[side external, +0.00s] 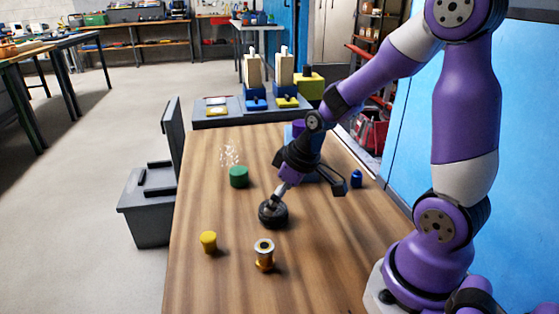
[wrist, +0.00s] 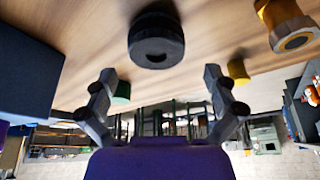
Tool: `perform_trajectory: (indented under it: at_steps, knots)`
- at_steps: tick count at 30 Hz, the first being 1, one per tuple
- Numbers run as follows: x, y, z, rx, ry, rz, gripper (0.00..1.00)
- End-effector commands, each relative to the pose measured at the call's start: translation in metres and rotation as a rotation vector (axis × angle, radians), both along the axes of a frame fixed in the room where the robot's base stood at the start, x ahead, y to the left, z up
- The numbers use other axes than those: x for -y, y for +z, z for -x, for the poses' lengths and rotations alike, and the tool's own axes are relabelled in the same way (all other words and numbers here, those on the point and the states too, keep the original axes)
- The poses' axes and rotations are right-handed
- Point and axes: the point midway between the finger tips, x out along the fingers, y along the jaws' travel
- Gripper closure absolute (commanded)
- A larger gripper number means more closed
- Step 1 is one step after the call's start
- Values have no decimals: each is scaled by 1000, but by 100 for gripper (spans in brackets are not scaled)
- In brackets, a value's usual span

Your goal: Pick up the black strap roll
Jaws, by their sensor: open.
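The black strap roll (side external: 273,216) is a short dark ring lying flat on the wooden table. It also shows at the top middle of the wrist view (wrist: 156,42), with its centre hole visible. My gripper (side external: 279,191) is open and empty, slanting down just above the roll in the side view, its tip overlapping the roll's far edge. In the wrist view my two fingers (wrist: 160,78) stand apart, with the roll lying ahead of their tips and between their lines. I cannot tell whether a finger touches it.
A green cylinder (side external: 238,177) stands behind the roll to the left. A yellow cylinder (side external: 208,242) and a metal-and-gold spool (side external: 264,254) stand nearer the front. A grey open bin (side external: 148,205) stands beside the table's left edge.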

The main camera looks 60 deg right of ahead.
Motion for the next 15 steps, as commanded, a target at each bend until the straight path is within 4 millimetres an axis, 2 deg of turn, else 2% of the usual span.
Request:
perform_trajectory:
  at_steps: [9,15]
  knots:
    - [1,-37,-18,-4,2,-1,0]
    - [1,-44,-22,-1,0,1,0]
